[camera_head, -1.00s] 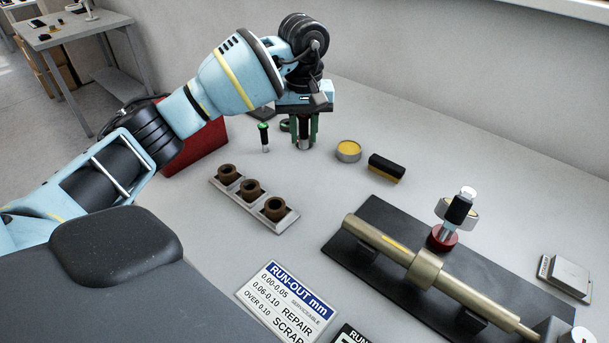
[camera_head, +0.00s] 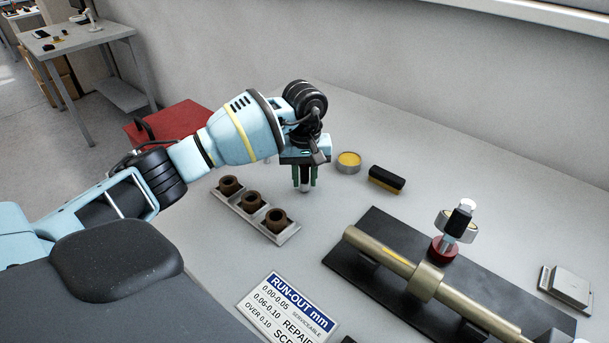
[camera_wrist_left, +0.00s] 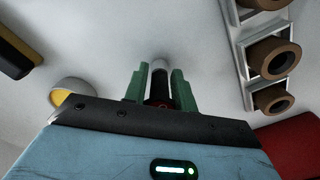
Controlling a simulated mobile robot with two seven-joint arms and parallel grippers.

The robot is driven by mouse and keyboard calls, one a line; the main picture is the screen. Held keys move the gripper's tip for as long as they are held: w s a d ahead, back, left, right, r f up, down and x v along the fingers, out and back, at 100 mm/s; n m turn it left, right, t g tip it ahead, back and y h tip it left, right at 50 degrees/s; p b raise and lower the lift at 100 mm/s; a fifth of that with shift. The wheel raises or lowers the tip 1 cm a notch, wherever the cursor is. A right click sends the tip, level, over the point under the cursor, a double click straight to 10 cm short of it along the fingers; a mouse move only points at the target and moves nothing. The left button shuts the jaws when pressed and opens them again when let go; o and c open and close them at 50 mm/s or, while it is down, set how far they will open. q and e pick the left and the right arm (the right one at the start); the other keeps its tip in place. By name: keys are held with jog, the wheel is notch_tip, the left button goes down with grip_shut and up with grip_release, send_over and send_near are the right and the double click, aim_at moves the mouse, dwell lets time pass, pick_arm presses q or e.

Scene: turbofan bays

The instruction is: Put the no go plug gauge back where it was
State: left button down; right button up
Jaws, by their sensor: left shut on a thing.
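My left gripper (camera_head: 304,178) is shut on a slim plug gauge with a dark handle and a pale metal end. The gauge hangs upright between the green fingers, and its end shows just below them. In the left wrist view the gauge (camera_wrist_left: 160,72) sits between the two fingers, with a red mark on its dark part, which fits the no go gauge. I cannot tell whether its tip touches the table. My gripper is right of the tray of brown rings (camera_head: 252,211) and left of the yellow tin (camera_head: 348,162). My right gripper is not in view.
A run-out card (camera_head: 290,308) lies in front. A red box (camera_head: 170,122) stands behind my arm. Grey table is clear around the gripper.

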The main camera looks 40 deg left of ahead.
pick_arm(q)
jog(key=shift+f, duration=0.1)
jog(key=c, duration=1.1)
grip_release()
jog(key=shift+c, duration=0.2)
notch_tip(320, 180, up, 12)
jog(key=shift+r, duration=0.15)
